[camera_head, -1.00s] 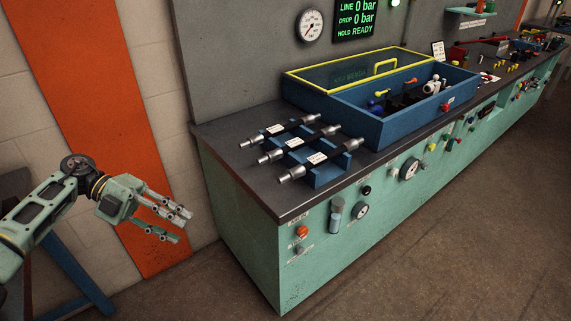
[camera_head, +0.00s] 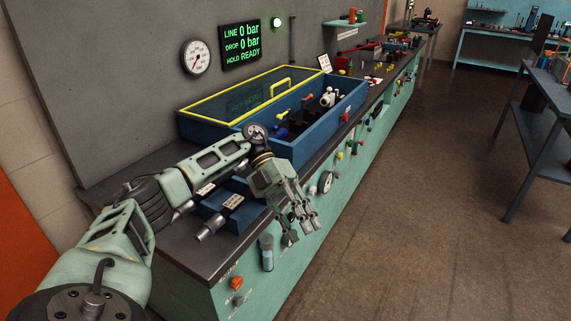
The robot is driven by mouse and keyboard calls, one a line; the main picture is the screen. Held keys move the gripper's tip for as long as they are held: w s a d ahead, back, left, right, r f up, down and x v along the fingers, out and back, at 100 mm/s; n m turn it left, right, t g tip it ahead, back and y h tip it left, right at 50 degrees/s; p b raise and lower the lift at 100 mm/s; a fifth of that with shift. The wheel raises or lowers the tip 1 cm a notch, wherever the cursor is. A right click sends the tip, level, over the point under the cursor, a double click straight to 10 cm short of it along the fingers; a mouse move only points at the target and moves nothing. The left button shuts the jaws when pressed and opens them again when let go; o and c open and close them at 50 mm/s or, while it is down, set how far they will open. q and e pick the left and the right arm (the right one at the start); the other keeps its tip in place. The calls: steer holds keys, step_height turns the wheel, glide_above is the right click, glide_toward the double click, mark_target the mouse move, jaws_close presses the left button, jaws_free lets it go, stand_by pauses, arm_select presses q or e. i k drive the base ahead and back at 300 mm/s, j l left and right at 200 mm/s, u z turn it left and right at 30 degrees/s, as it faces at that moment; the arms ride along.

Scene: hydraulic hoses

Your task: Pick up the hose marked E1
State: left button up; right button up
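The nearest short dark hose (camera_head: 218,219), with metal ends and a white tag, lies on a blue rack (camera_head: 212,199) at the bench's near end. Another hose's white tag (camera_head: 206,189) shows just behind it, mostly covered by my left arm. I cannot read the tags, so I cannot tell which hose is E1. My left gripper (camera_head: 301,229) hangs beyond the bench's front edge, to the right of the rack. Its fingers are spread and empty, pointing down and to the right. My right gripper is not in view.
A blue box (camera_head: 318,133) with a yellow-framed lid (camera_head: 228,103) stands behind the rack, holding fittings. Gauges and knobs stick out from the green bench front (camera_head: 236,271). The floor (camera_head: 415,215) to the right is clear up to a dark shelf (camera_head: 547,131).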

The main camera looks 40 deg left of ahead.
mark_target(181, 212)
steer(key=j+z, duration=0.15)
steer(key=j, duration=0.3)
steer(key=j+z, duration=0.15)
steer(key=j, duration=0.3)
steer(key=k+j+z, duration=0.15)
steer(key=j, duration=0.3)
steer(key=k+j+z, duration=0.2)
steer(key=j, duration=0.25)
steer(key=j+z, duration=0.15)
steer(key=j, duration=0.3)
steer(key=k+j+z, duration=0.15)
steer(key=j, duration=0.3)
steer(key=k+j, duration=0.1)
steer(key=j, duration=0.15)
steer(key=k+j, duration=0.1)
steer(key=j, duration=0.2)
